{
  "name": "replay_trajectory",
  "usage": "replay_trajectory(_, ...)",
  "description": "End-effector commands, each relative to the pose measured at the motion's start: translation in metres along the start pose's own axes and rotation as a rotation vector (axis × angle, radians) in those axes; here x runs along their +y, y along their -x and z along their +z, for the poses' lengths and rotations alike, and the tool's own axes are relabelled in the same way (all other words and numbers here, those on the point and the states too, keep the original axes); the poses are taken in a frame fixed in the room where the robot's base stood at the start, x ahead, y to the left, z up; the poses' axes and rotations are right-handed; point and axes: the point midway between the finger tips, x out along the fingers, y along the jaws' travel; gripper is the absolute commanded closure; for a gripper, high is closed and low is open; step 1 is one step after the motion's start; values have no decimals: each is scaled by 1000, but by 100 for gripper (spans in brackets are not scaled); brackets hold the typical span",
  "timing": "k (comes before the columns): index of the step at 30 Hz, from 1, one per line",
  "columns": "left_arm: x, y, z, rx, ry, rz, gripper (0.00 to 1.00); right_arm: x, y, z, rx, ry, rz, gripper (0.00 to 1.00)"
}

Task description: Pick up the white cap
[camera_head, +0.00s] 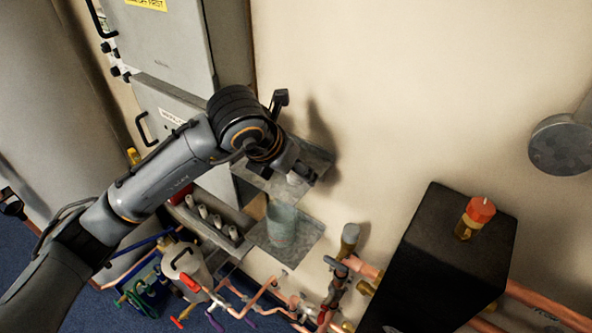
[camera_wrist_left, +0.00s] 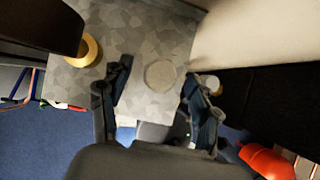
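In the left wrist view, a pale round disc (camera_wrist_left: 160,74), which looks like the white cap seen end-on, lies between the two spread fingers of my left gripper (camera_wrist_left: 158,88), over a grey mottled shelf (camera_wrist_left: 130,35). The fingers stand apart from its sides. In the head view my left arm reaches over the upper shelf (camera_head: 318,158), and a small pale cylinder (camera_head: 300,172), likely the same cap, shows beside the left gripper (camera_head: 286,168). The arm partly hides this spot. My right gripper is not in view.
A clear beaker (camera_head: 283,224) stands on the lower shelf (camera_head: 262,244). Several white cylinders (camera_head: 217,221) stand in a row at left. A black box (camera_head: 440,260) carries a red-topped brass piece (camera_head: 475,217) at right. Copper pipes and valves (camera_head: 262,295) run below.

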Motion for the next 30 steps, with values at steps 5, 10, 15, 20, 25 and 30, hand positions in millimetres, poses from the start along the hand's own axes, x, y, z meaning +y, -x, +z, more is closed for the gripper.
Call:
replay_trajectory(5, 0, 0, 0, 0, 0, 0, 76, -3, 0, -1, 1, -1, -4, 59)
replay_trajectory(10, 0, 1, 0, -1, 0, 0, 76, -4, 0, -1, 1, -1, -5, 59)
replay_trajectory(15, 0, 1, 0, -1, 0, 0, 76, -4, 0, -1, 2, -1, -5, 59)
replay_trajectory(20, 0, 6, 4, -4, -1, 0, 76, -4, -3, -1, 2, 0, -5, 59)
replay_trajectory(25, 0, 24, 16, -7, -3, 0, 76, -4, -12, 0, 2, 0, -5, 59)
replay_trajectory(30, 4, 67, 10, -10, -3, 4, 76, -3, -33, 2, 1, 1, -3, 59)
